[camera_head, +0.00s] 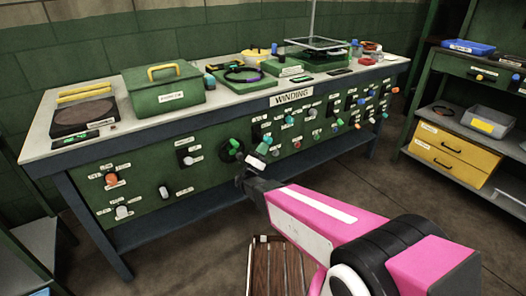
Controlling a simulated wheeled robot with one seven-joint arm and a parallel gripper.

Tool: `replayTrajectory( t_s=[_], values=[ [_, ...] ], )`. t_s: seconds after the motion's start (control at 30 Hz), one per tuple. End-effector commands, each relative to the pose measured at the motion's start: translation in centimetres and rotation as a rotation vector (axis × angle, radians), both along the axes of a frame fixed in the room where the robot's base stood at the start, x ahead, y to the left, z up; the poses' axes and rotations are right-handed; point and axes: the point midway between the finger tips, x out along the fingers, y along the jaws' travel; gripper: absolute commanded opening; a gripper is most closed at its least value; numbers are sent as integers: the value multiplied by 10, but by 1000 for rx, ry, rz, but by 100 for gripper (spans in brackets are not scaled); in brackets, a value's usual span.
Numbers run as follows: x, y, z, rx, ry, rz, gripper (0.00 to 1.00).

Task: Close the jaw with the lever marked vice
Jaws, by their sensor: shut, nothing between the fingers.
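A green workbench (150,190) marked WINDING carries many levers and knobs on its front panel. Their small labels are too small to read, so I cannot tell which lever is marked vice. A green-handled lever (234,144) on a round black base and a pale green-tipped lever (263,148) stand just above my gripper. My gripper (244,177) is shut and empty, close in front of the panel below these two levers. Whether it touches either one is unclear. I cannot make out the jaw for certain among the bench-top items.
A green box with a yellow handle (163,86), a black plate device (83,116) and a framed clear panel (315,43) stand on the bench. A slatted wooden stool (278,270) is below my arm. Shelving with yellow drawers (446,150) stands at right.

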Motion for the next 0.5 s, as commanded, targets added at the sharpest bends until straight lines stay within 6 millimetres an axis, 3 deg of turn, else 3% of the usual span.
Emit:
replayTrajectory(
  t_s=[0.5],
  values=[
    [1, 1, 28, -74, 112, 0, 0]
  ],
)
